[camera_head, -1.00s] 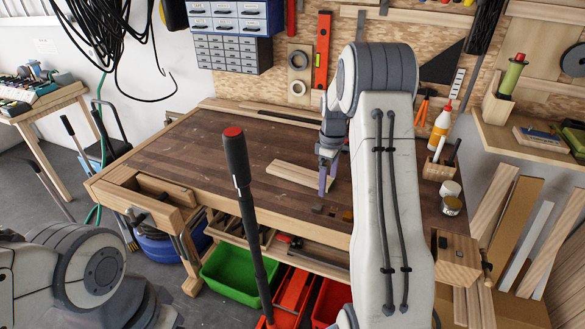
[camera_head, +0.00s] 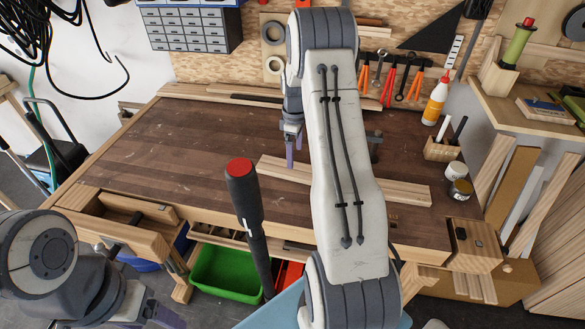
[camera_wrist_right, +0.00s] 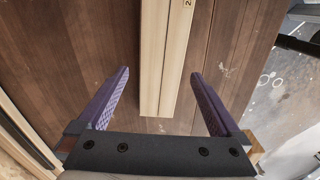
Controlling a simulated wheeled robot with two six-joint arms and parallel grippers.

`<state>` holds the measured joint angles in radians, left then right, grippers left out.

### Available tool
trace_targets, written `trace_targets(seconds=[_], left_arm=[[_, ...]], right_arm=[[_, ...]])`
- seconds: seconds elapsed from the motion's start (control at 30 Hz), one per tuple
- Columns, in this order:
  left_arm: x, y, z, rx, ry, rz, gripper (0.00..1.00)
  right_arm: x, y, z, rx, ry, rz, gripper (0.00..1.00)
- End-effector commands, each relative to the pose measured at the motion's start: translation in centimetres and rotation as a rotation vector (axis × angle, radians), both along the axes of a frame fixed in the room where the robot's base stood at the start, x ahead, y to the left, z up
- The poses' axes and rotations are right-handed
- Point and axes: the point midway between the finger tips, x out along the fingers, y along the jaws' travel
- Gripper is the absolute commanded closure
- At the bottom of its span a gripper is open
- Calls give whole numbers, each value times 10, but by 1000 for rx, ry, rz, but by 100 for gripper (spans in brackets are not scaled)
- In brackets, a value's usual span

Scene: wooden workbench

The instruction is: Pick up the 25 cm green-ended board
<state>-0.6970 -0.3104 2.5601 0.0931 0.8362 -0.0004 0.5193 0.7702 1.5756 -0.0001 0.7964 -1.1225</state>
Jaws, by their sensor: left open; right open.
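A long pale wooden board (camera_head: 400,188) lies flat on the dark bench top, its middle hidden behind my right arm. No green end shows on it. In the right wrist view the board (camera_wrist_right: 163,60) runs away from the camera between the fingers, with a printed "2" near the top edge. My right gripper (camera_head: 294,162) is over the board's left part, fingers pointing down. In the wrist view the right gripper (camera_wrist_right: 160,95) is open and empty, a finger on each side of the board with gaps. My left gripper (camera_head: 165,317) is at the bottom left, partly cut off, away from the bench.
The workbench (camera_head: 150,150) is clear to the left of the board. A black pole with a red top (camera_head: 242,190) stands in front.

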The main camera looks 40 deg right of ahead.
Motion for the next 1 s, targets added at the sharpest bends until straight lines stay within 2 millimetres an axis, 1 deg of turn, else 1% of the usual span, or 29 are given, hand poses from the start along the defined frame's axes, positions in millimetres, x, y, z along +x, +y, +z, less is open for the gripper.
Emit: trace_targets(seconds=[0.17, 0.33, 0.4, 0.5, 0.6, 0.77, 0.87, 0.9, 0.97, 1.0], left_arm=[[0, 0, 5, 0, 0, 0, 28], [0, 0, 18, 0, 0, 0, 28], [0, 0, 19, 0, 0, 0, 28], [0, 0, 21, 0, 0, 0, 28], [0, 0, 21, 0, 0, 0, 28], [0, 0, 20, 0, 0, 0, 28], [0, 0, 20, 0, 0, 0, 28], [0, 0, 20, 0, 0, 0, 28], [0, 0, 20, 0, 0, 0, 28], [0, 0, 20, 0, 0, 0, 28]], right_arm=[[0, 1, -12, 1, 2, 1, 0], [-2, 3, -36, 3, 4, 2, 0], [-2, 3, -47, 2, 4, 2, 0], [-1, 3, -57, 0, 1, 3, 0], [0, 3, -61, -1, -1, 3, 0], [0, 3, -61, 0, -1, 3, 0], [0, 3, -61, 0, -1, 3, 34], [0, 3, -61, 0, -1, 3, 50], [0, 3, -61, 0, -1, 3, 73], [0, 2, -60, -1, -2, 3, 76]])
